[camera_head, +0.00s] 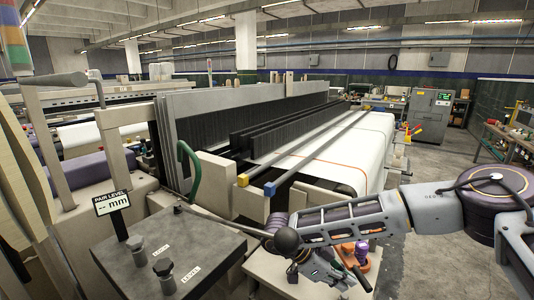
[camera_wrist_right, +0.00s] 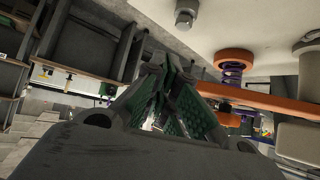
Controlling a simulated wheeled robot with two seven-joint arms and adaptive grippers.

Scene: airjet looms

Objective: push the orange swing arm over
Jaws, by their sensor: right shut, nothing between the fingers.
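The orange swing arm (camera_wrist_right: 268,101) shows in the right wrist view as a flat bar running from the right edge to the fingers. Its inner end is partly hidden by the right-hand finger. My right gripper (camera_wrist_right: 168,80) is shut and empty, with its green-padded fingers just left of the bar. I cannot tell whether they touch it. In the head view my right gripper (camera_head: 338,277) is low in the middle, beside small orange parts (camera_head: 362,248); the swing arm's shape is hard to make out there. My left gripper is not in view.
An orange disc (camera_wrist_right: 234,57) on a purple spring and a bolt (camera_wrist_right: 186,18) sit near the bar. A ball-ended lever (camera_head: 287,241) stands close to my right wrist. A panel with two knobs (camera_head: 136,247) is at left. The loom's white cloth (camera_head: 345,150) lies behind.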

